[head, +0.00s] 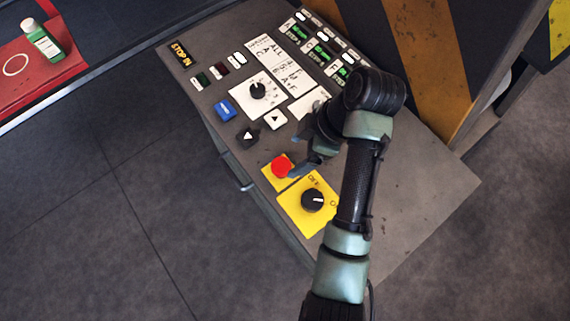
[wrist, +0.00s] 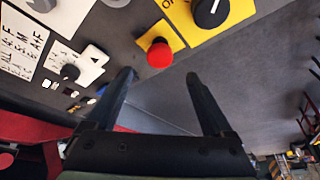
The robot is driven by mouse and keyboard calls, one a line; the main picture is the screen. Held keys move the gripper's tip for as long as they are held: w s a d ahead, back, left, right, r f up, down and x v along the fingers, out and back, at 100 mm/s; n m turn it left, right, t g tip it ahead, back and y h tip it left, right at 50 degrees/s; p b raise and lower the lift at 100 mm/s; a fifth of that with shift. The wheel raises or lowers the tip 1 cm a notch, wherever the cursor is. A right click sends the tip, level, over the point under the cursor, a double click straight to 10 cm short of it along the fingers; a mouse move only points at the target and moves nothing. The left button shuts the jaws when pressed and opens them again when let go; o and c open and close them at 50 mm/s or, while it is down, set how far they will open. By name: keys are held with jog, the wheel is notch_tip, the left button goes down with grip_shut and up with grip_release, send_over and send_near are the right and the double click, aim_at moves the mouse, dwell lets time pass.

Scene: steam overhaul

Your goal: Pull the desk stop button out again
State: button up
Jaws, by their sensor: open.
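The desk stop button is a red mushroom head (head: 281,165) on a small yellow plate near the desk's front edge. In the wrist view the red button (wrist: 159,54) shows just beyond the fingertips, roughly midway between them. My gripper (wrist: 159,77) is open and empty, its two dark fingers apart. In the head view my gripper (head: 299,166) is at the right of the button, partly hidden by my own arm. I cannot tell whether a finger touches the button, or how deep the button sits.
A black rotary switch (head: 313,200) on a yellow plate stands close beside the button. A black arrow button (head: 248,136), a white arrow button (head: 275,119), a blue button (head: 225,110) and a dial (head: 258,90) lie farther up the desk. The desk's lower right is bare.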

aim_at(282, 165)
jog(key=x, duration=0.7)
jog(key=shift+c, duration=0.2)
grip_shut()
